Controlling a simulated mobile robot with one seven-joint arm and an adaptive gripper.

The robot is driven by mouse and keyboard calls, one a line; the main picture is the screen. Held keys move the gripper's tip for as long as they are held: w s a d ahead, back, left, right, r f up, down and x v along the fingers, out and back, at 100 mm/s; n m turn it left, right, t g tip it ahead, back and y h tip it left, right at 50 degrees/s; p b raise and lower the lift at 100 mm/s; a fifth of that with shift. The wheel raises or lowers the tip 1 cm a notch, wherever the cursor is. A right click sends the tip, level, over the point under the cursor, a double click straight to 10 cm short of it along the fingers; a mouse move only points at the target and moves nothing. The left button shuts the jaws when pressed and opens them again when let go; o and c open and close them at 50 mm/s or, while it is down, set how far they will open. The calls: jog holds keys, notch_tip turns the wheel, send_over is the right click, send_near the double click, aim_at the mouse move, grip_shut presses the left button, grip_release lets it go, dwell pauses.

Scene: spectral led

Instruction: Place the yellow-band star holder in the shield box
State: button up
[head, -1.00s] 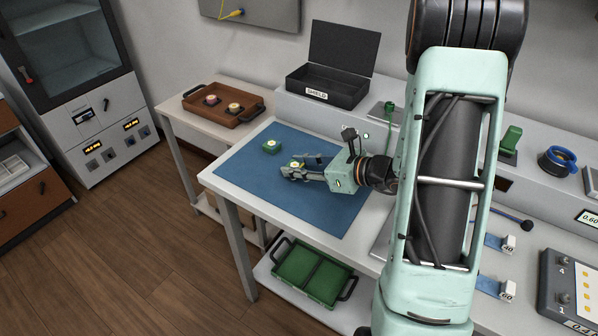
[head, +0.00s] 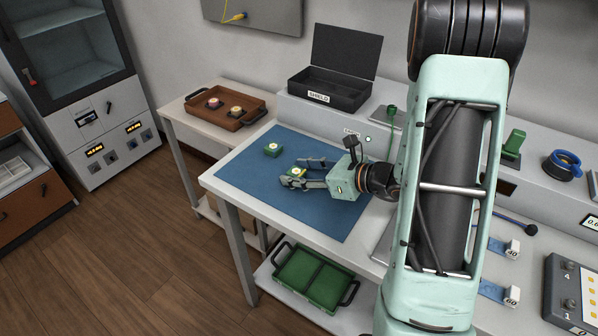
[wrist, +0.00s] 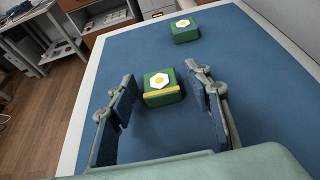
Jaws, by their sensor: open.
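The yellow-band star holder is a small green block with a yellow band and a white top with a yellow centre. In the wrist view the holder (wrist: 161,87) sits on the blue mat between the open fingers of my gripper (wrist: 163,108), with gaps visible at both sides. In the head view my gripper (head: 308,172) is low over the mat, around the holder (head: 298,172). The shield box (head: 333,92) is a black box with a raised lid and a SHIELD label, on the raised shelf behind the mat.
A second green block (head: 272,150) sits on the blue mat (head: 243,180), farther out in the wrist view (wrist: 185,31). A brown tray (head: 208,121) with two round-topped pieces stands on a side table. A green tray (head: 309,274) is on the lower shelf.

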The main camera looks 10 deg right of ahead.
jog(key=v, duration=1.1)
jog(key=shift+s+d+r+p, duration=0.1)
jog(key=shift+d+r+p, duration=0.05)
jog(key=shift+r+p, duration=0.15)
jog(key=shift+o, duration=0.5)
jog(key=shift+s+r, duration=0.15)
jog(key=w+a+g+h+p, duration=0.3)
jog(key=w+a+p, duration=0.1)
jog(key=shift+a+p, duration=0.1)
jog(key=shift+p, duration=0.25)
jog(key=shift+b+x, duration=0.3)
jog(key=shift+x, duration=2.9)
jog(key=shift+w, duration=0.1)
